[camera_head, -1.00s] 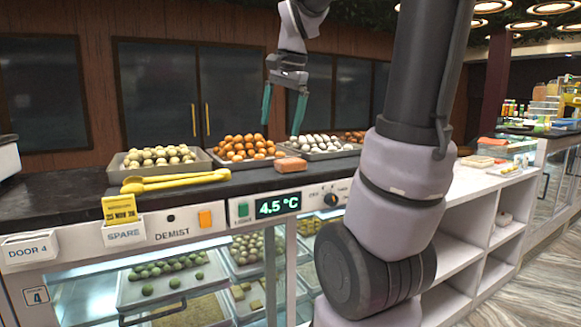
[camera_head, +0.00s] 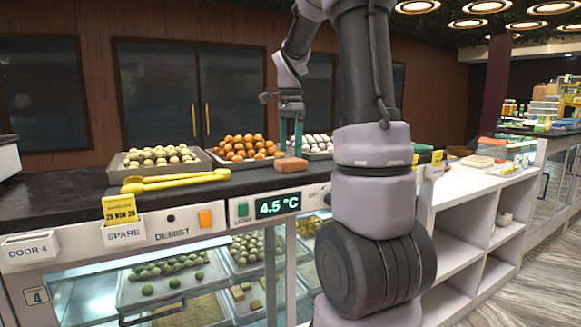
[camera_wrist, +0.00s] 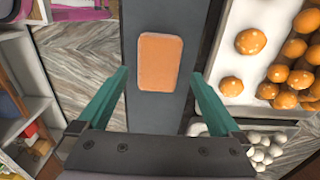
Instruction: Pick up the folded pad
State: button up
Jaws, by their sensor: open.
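The folded pad (camera_head: 291,165) is a small orange-pink block with rounded corners, lying flat on the dark counter top in front of the sweet trays. In the wrist view the pad (camera_wrist: 160,62) lies ahead of the fingertips, roughly midway between them. My gripper (camera_head: 291,150) is above the pad in the head view, pointing down. In the wrist view my gripper (camera_wrist: 160,88) shows its two green fingers spread wide with nothing between them. Whether the fingertips reach down to the pad's level is hard to tell.
Trays of pale sweets (camera_head: 158,157), orange sweets (camera_head: 241,149) and white sweets (camera_head: 318,144) stand close behind the pad. Yellow tongs (camera_head: 175,181) lie to its left. The counter's front edge, with the temperature display (camera_head: 277,205), is just below. Dark counter beside the pad is bare.

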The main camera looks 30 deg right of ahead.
aim_at(290, 160)
notch_tip(290, 160, down, 4)
jog(key=shift+s+f, duration=0.1)
jog(key=shift+f, duration=0.15)
jog(key=c, duration=1.4)
jog(key=shift+r, duration=5)
